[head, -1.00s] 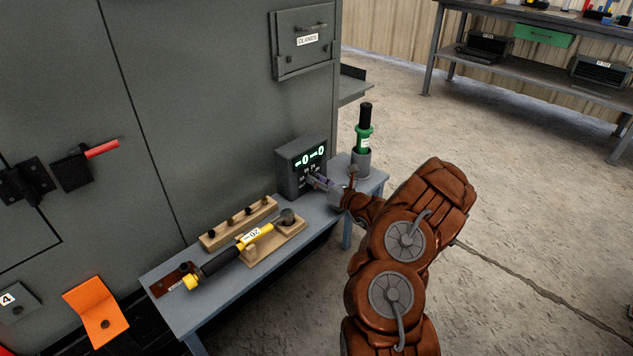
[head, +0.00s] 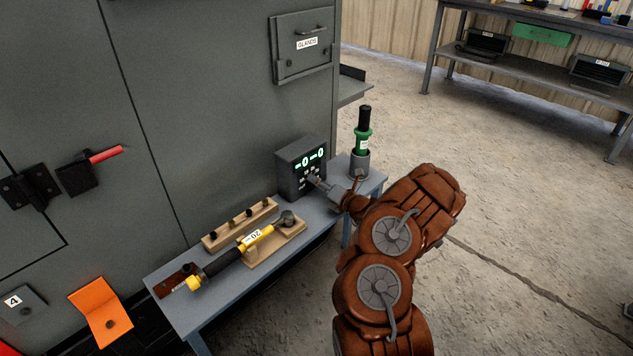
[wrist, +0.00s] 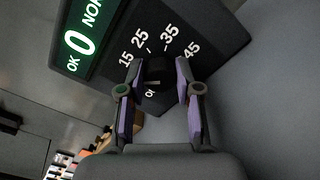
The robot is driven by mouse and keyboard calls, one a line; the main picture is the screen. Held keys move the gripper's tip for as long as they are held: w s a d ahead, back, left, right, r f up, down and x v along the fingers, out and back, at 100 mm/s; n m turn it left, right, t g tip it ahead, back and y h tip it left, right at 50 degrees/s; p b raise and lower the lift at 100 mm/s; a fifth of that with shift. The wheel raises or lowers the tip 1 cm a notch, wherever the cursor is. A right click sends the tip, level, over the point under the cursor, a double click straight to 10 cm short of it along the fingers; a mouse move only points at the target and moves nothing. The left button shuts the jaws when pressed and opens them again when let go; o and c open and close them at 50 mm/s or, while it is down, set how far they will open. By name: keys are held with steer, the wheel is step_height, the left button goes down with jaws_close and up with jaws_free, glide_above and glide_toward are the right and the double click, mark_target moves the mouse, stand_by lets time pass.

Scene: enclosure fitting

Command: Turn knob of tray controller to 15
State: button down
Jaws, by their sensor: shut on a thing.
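The tray controller (head: 291,178) is a dark grey box at the far end of the blue-grey bench, with two lit green readouts that each show 0. In the wrist view its sloped panel (wrist: 222,42) carries the marks 15, 25, 35 and 45 around a black knob (wrist: 156,72). My gripper (wrist: 158,70) is shut on the knob, one purple-padded finger on each side. A small light mark shows near the knob's lower edge, but I cannot tell clearly where the knob points. In the head view my gripper (head: 316,182) reaches the controller's front and hides the knob.
A green tool (head: 363,134) stands in a grey holder just right of the controller. A yellow and black tool (head: 232,257) lies across a wooden stand (head: 272,246) at the front. A wooden rack (head: 240,223) sits behind it. The cabinet wall (head: 220,90) closes the left side.

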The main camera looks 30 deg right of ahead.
steer(key=shift+f+m, duration=0.1)
steer(key=shift+m, duration=1.4)
steer(key=c, duration=0.8)
jaws_free()
steer(key=shift+s+d, duration=0.2)
steer(key=shift+s, duration=0.3)
steer(key=v, duration=1.1)
